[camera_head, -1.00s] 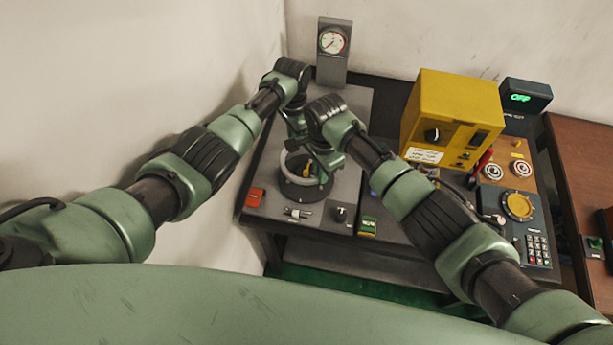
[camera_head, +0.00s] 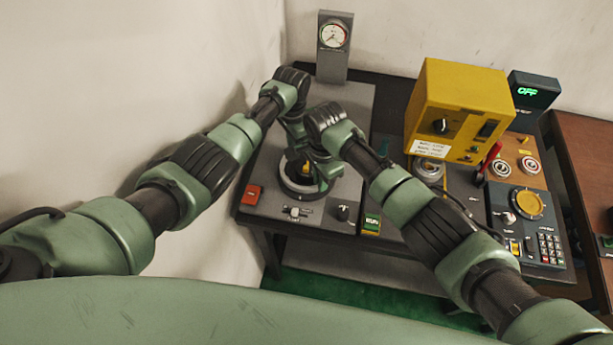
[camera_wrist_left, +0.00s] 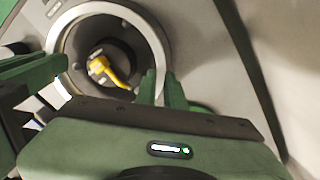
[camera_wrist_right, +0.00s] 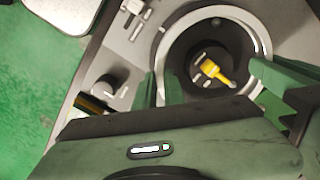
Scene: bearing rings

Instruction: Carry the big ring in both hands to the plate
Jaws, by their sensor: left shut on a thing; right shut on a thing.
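The big ring is a grey metal ring (camera_head: 287,189) at the left station, around a dark opening with a yellow part (camera_head: 305,168) inside. My left gripper (camera_head: 291,152) is shut on it at its far left side, and my right gripper (camera_head: 322,168) at its right side. The ring also shows in the left wrist view (camera_wrist_left: 160,36) and the right wrist view (camera_wrist_right: 264,36). The fingertips are partly hidden in the head view. I cannot tell whether the ring touches the surface below. A round metal disc (camera_head: 428,172) under the yellow machine may be the plate.
The yellow machine (camera_head: 460,112) stands right of my right arm. A gauge (camera_head: 334,38) stands behind the ring. A red button (camera_head: 252,195), a switch (camera_head: 294,211) and a black knob (camera_head: 343,212) sit in front of it. A keypad panel (camera_head: 530,225) lies at the right.

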